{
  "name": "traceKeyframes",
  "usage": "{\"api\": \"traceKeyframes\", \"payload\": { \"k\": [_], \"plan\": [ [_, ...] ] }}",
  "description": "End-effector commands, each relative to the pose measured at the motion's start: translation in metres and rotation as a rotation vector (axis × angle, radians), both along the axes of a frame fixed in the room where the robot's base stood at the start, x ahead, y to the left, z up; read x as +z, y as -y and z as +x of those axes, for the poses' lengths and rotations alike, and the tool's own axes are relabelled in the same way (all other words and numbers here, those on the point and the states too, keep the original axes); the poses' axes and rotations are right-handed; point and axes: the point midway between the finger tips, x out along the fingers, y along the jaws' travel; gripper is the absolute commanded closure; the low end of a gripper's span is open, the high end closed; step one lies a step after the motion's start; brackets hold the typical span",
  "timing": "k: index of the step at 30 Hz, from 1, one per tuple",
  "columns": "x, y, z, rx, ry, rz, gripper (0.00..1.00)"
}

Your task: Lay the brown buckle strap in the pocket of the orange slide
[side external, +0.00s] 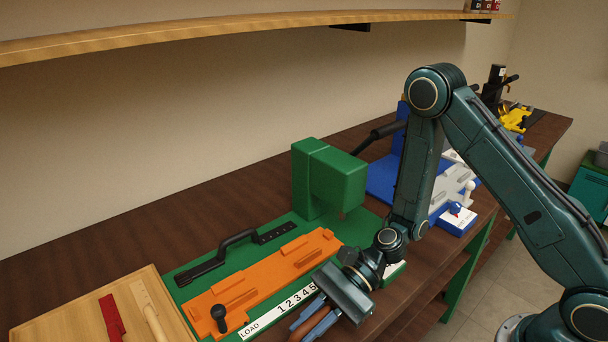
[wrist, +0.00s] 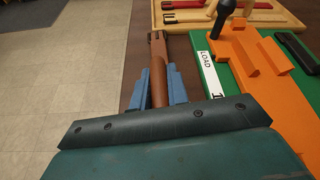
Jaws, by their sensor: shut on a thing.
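The brown buckle strap (wrist: 157,62) is between the blue fingers of my gripper (wrist: 159,88), its slotted far end sticking out past them in the wrist view. In the side external view the brown strap (side external: 309,323) shows at my gripper (side external: 318,325), in front of the green base near the table's front edge. The orange slide (side external: 262,282) lies on the green base with raised blocks along it and a black knob (side external: 218,313) at its near left end. In the wrist view the orange slide (wrist: 262,84) is to the right of the strap, apart from it.
A white numbered LOAD strip (side external: 280,309) runs along the slide's front. A black handle (side external: 222,255) lies behind the slide. A green press block (side external: 328,178) stands at the slide's far end. A wooden tray (side external: 60,318) holding a red strap (side external: 111,316) is at left.

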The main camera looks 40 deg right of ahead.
Motion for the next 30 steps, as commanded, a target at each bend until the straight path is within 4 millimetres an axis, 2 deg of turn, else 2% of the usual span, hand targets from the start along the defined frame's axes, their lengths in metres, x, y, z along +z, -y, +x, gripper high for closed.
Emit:
{"api": "traceKeyframes", "payload": {
  "k": [4,12,13,16,30],
  "plan": [
    [-0.0093,0.0000,-0.0002,-0.001,-0.001,0.000,1.00],
    [-0.0113,0.0000,-0.0002,-0.001,0.000,-0.001,1.00],
    [-0.0115,0.0001,-0.0003,0.000,0.000,-0.001,0.82],
    [-0.0114,0.0002,-0.0003,0.000,0.000,-0.001,0.62],
    [-0.0141,0.0001,-0.0004,0.000,-0.001,0.000,0.62]
  ]
}}
